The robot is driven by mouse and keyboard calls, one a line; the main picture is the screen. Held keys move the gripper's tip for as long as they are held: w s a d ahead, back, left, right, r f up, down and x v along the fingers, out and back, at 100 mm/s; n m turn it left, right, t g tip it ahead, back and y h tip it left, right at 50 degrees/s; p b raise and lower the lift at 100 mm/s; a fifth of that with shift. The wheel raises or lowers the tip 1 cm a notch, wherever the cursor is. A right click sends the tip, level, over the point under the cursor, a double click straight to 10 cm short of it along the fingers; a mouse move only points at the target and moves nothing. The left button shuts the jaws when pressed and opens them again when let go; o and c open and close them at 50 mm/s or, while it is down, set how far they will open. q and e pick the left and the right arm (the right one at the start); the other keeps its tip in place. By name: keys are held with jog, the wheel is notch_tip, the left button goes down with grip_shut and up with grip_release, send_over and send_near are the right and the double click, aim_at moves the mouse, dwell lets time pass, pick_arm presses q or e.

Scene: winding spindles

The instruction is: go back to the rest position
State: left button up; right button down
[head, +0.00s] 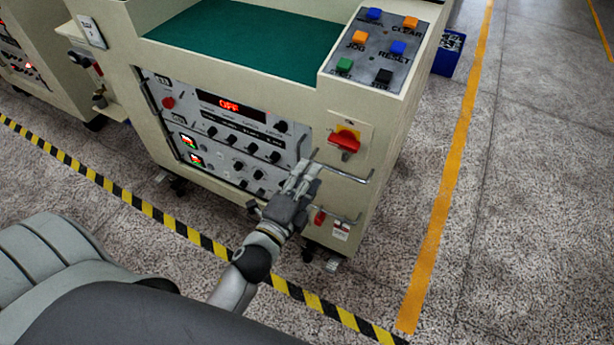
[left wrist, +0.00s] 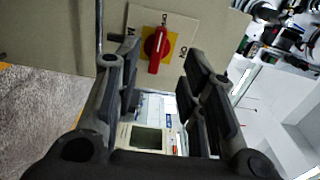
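My left gripper (head: 304,175) is in front of the cream machine cabinet (head: 385,135), at the right end of its front panel, below and left of the red rotary switch (head: 345,140). In the left wrist view the gripper (left wrist: 162,72) has its fingers apart with nothing between them. The red switch on its yellow plate (left wrist: 158,46) shows beyond the fingertips there, apart from them. In the head view a metal handle bar passes close to the fingers; I cannot tell whether they touch. My right gripper is in neither view.
The display (head: 231,105) reads OFF. Coloured buttons (head: 397,48) sit on the sloping top panel. A yellow-black floor stripe (head: 150,211) runs along the front. A blue bin (head: 449,52) stands behind to the right. Open floor (head: 530,200) lies on the right.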

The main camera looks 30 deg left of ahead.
pick_arm(q)
jog(key=s+d+f+n+g+p, duration=0.1)
jog(key=s+f+n+g, duration=0.25)
jog(key=f, duration=0.65)
jog(key=s+f+n+g, duration=0.2)
jog(key=s+f, duration=0.2)
jog(key=f, duration=0.6)
jog(key=s+d+f+n+g+p, duration=0.1)
jog(key=s+f+n+g, duration=0.15)
jog(key=f, duration=0.85)
jog(key=s+a+f+n+g, duration=0.1)
jog(key=s+f+n+g, duration=0.1)
jog(key=s+f, duration=0.3)
jog(key=s+a+f+n+g, duration=0.2)
jog(key=s+f, duration=0.4)
jog(key=s, duration=0.8)
jog(key=s+a+f+n+g+p, duration=0.1)
jog(key=s+f+g, duration=0.4)
jog(key=s, duration=0.5)
jog(key=a+n, duration=0.1)
jog(key=n, duration=0.1)
jog(key=shift+f+n+y, duration=0.3)
jog(key=shift+n, duration=0.1)
